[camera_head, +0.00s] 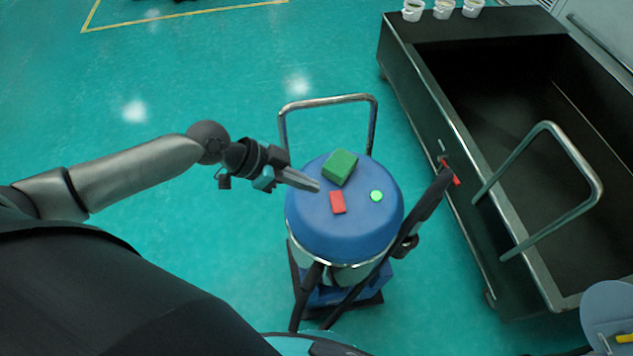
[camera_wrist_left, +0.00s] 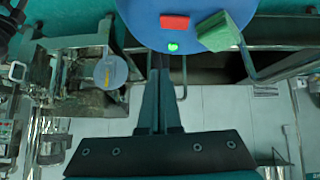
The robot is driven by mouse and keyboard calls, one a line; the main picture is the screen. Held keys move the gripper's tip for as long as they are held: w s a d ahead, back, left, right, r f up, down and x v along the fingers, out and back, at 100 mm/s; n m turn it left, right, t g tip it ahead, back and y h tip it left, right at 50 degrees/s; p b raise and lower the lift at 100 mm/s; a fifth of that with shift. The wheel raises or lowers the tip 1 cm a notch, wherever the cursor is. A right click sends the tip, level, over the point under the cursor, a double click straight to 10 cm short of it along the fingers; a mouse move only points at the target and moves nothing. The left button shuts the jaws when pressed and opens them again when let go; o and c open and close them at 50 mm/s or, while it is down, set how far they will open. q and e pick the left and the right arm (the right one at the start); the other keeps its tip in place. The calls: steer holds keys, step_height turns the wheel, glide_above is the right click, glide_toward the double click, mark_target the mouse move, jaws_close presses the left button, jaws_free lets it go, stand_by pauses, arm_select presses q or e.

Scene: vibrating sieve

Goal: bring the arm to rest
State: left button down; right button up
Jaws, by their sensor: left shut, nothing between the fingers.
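My left arm reaches in from the left in the head view. Its gripper (camera_head: 316,186) is shut and empty, just above the left part of the round blue lid (camera_head: 340,235). In the left wrist view the closed fingers (camera_wrist_left: 160,72) point at the blue lid (camera_wrist_left: 150,22). On the lid lie a green block (camera_head: 340,166), a small red block (camera_head: 337,202) and a round green button (camera_head: 376,196). The fingers appear apart from all three. My right gripper does not show in these views.
The lid tops a wheeled machine with a metal handle (camera_head: 328,100). A large black open bin (camera_head: 480,130) with a metal rail (camera_head: 560,150) stands to the right. Several white cups (camera_head: 443,9) sit on its far edge. The green floor at left is clear.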

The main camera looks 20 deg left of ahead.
arm_select(q)
steer(key=shift+a+r, duration=0.1)
stand_by(0.5)
steer(key=s+d+f+g+y, duration=0.1)
steer(key=s+d+f, duration=0.1)
steer(key=s+d, duration=0.55)
steer(key=s+a+r+n+y, duration=0.2)
steer(key=s+a+n+y, duration=0.4)
steer(key=n, duration=0.2)
step_height(320, 180, down, 26)
steer(key=s+a+g+b, duration=0.1)
steer(key=s+b, duration=0.1)
steer(key=b, duration=0.2)
steer(key=s+a+f+g+b, duration=0.1)
steer(key=s+f+b, duration=0.3)
steer(key=s+f, duration=1.2)
step_height(320, 180, down, 2)
steer(key=shift+a+g+y, duration=0.3)
steer(key=shift+a+y, duration=0.1)
steer(key=shift+a, duration=0.45)
steer(key=shift+r, duration=0.1)
